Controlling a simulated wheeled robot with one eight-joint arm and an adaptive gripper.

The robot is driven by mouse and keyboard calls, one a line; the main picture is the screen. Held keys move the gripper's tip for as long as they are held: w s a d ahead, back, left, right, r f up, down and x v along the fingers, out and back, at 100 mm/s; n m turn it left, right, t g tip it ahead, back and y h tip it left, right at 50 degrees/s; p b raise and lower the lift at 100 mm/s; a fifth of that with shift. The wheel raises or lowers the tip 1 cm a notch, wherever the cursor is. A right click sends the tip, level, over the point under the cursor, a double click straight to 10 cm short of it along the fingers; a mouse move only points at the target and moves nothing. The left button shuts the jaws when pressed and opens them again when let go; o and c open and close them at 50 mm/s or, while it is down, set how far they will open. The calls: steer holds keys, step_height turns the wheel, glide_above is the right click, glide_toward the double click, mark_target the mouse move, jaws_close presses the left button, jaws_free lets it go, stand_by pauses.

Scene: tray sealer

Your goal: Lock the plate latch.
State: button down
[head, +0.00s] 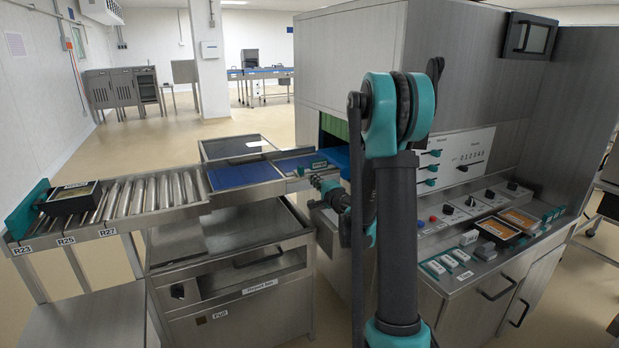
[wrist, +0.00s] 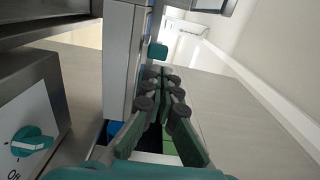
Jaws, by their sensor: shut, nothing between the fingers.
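My gripper (head: 319,183) is in the head view beside the end of the blue infeed belt, partly hidden behind my own arm. In the wrist view its fingers (wrist: 163,76) are shut and empty. A small teal piece (wrist: 157,51) sits just beyond the fingertips on the edge of a pale upright panel (wrist: 119,60). It may be the plate latch, but I cannot tell its position or whether the fingers touch it. A teal rotary knob (wrist: 32,142) is on a white panel at lower left in the wrist view.
The sealer housing (head: 350,40) stands behind my arm. A control panel (head: 465,215) with knobs and buttons is to the right. A roller conveyor (head: 140,195) carries a black tray (head: 72,198) at the left. A steel cabinet (head: 230,300) stands below the belt. Open floor lies behind.

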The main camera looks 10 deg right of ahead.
steer(key=v, duration=0.6)
steer(key=shift+s, duration=0.4)
steer(key=shift+d, duration=0.1)
